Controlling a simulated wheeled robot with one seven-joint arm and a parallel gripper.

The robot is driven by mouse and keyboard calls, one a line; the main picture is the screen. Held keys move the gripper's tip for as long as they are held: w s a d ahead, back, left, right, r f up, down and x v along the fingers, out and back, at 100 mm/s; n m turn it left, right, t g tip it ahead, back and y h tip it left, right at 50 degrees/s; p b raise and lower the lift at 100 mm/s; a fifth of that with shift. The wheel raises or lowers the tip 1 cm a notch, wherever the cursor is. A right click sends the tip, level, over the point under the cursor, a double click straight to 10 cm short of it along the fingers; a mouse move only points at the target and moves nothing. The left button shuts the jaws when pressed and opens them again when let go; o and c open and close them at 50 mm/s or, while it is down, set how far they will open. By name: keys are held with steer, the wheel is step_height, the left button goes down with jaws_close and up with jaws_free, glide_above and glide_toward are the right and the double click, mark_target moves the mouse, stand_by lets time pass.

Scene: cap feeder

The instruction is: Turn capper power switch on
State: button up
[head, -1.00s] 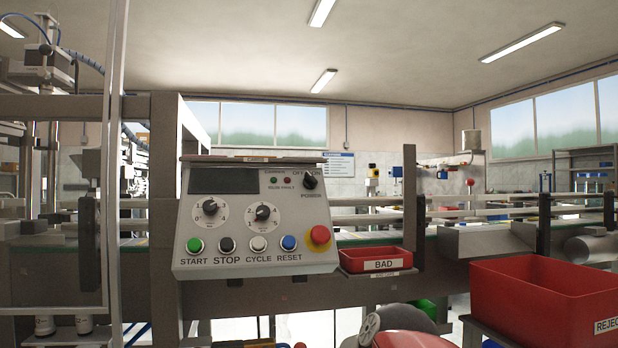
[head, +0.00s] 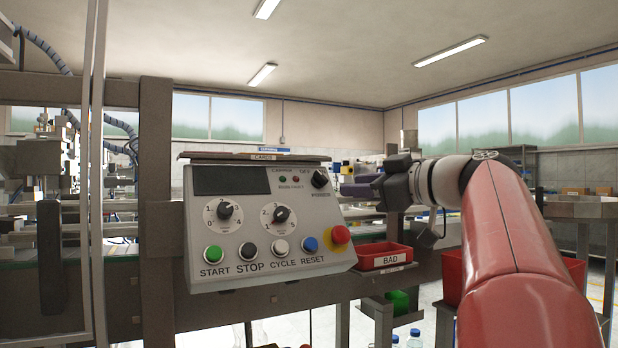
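The capper control panel (head: 262,262) is a light grey sloped box in the middle of the head view. Its power switch (head: 320,179) is a small black rotary knob at the panel's upper right, with the POWER label below it. The small position labels above it are too blurred to read surely, and I cannot tell which way the knob points. My gripper (head: 352,188) is just right of the knob in the picture, its dark fingers pointing left towards it. A gap shows between fingers and knob. The finger opening is not clear from this side.
The panel also has a dark display (head: 231,180), two dials, a row of push buttons and a red emergency stop (head: 340,234). A red BAD bin (head: 388,255) sits right of the panel, below my gripper. A grey post (head: 160,220) stands at its left.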

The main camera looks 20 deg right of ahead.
mark_target(324, 177)
steer(key=shift+n, duration=0.3)
steer(key=x, duration=0.2)
steer(key=r+p+x, duration=0.1)
steer(key=x, duration=0.2)
steer(key=p+x, duration=0.1)
steer(key=x, duration=0.2)
steer(key=shift+w+d+r, duration=0.1)
steer(key=shift+d+r, duration=0.15)
steer(key=shift+d, duration=0.05)
steer(key=shift+c, duration=0.2)
jaws_close()
